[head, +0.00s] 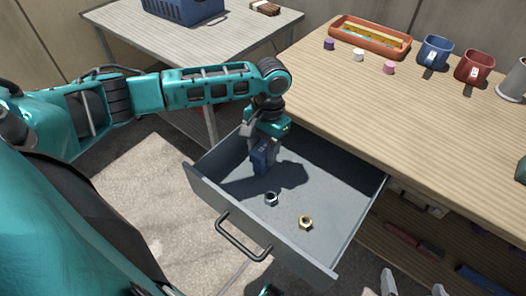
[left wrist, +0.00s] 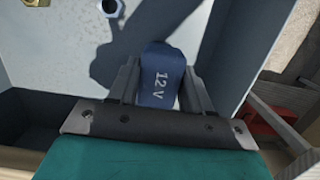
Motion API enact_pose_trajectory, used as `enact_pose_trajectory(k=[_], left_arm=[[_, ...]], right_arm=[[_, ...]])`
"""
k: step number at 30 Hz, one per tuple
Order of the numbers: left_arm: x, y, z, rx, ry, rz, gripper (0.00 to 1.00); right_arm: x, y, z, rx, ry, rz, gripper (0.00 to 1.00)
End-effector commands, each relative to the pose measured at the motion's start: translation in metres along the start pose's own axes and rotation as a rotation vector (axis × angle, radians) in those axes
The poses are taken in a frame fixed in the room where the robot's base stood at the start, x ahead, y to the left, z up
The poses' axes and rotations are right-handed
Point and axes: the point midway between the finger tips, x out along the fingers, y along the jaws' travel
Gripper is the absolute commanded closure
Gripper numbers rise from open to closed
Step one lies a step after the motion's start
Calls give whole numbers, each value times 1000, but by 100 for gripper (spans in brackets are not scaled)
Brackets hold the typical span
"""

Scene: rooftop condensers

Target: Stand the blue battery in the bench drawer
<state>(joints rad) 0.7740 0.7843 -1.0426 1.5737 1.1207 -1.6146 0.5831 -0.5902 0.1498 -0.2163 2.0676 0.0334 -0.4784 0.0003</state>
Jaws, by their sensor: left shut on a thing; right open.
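The blue battery (head: 260,159) is inside the open grey bench drawer (head: 340,205), toward its left side. My left gripper (head: 263,146) points down into the drawer and is shut on the battery. In the left wrist view, the battery (left wrist: 161,75) sits between both fingers with its "12V" label showing. It looks roughly upright; I cannot tell whether its bottom touches the drawer floor. My right gripper (head: 413,285) shows only as two pale, spread fingertips at the bottom edge, open and empty.
A silver nut (head: 271,199) and a brass nut (head: 306,222) lie on the drawer floor near the front. The drawer's right and back areas are clear. On the bench (head: 430,110) stand an orange tray (head: 337,45), a blue mug (head: 434,52) and a red mug (head: 473,67).

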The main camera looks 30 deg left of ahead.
Motion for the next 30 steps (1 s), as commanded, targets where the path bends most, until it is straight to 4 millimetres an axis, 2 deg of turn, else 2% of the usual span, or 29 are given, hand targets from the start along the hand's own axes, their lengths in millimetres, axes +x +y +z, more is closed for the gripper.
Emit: enact_pose_trajectory(k=[13,14,21,30], left_arm=[[6,0,-1,0,1,0,91],[6,0,-1,1,1,0,48],[6,0,-1,1,1,0,25],[4,0,-1,1,2,-1,25]], right_arm=[[-1,1,0,0,-1,1,0],[-1,1,1,0,-1,2,0],[-1,1,1,-1,-1,2,0],[0,1,3,-2,-1,2,0]])
